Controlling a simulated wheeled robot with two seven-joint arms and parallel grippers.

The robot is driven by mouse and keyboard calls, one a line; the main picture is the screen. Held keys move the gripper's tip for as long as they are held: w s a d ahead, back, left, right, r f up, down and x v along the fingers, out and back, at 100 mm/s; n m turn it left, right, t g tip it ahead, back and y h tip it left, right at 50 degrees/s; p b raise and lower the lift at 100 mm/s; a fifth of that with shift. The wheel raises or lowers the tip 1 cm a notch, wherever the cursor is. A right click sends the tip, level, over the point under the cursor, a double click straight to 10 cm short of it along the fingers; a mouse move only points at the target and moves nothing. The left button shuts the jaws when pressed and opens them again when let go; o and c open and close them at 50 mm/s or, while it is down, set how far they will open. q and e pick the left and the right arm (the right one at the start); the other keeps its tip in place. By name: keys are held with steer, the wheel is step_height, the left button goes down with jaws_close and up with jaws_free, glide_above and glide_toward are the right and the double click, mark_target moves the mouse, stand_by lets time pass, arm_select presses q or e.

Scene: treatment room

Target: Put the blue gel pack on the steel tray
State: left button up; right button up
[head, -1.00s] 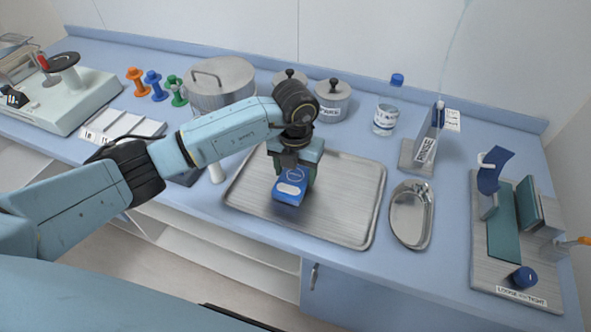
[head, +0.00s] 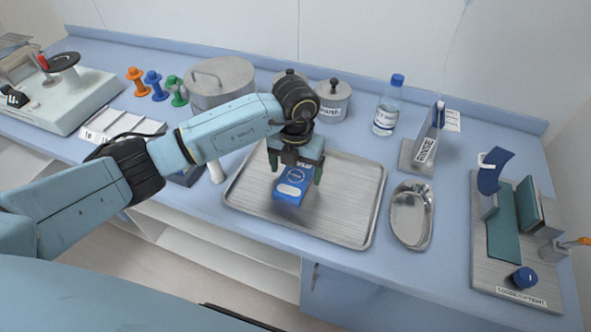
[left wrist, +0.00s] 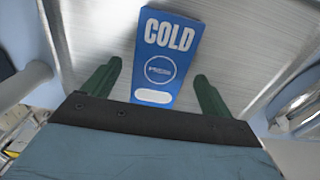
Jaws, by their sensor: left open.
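The blue gel pack (head: 290,188) lies on the steel tray (head: 350,205), left of its middle. In the left wrist view the pack (left wrist: 166,55) shows the word COLD and a white label, with the bare tray metal (left wrist: 245,40) around it. My left gripper (head: 297,180) is over the pack's far end, pointing down. Its two green fingers (left wrist: 155,88) are spread wide, one on each side of the pack, with gaps between them and it. My right gripper is not in view.
A steel kidney dish (head: 411,214) is right of the tray. Behind stand a large lidded pot (head: 221,84), small lidded jars (head: 333,100) and a clear bottle (head: 387,108). A RINSE stand (head: 427,140) is at the back right. The tray's right half is clear.

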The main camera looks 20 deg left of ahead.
mark_target(296, 177)
arm_select(q)
step_height(296, 177, up, 11)
stand_by(0.3)
steer(key=shift+d, duration=0.1)
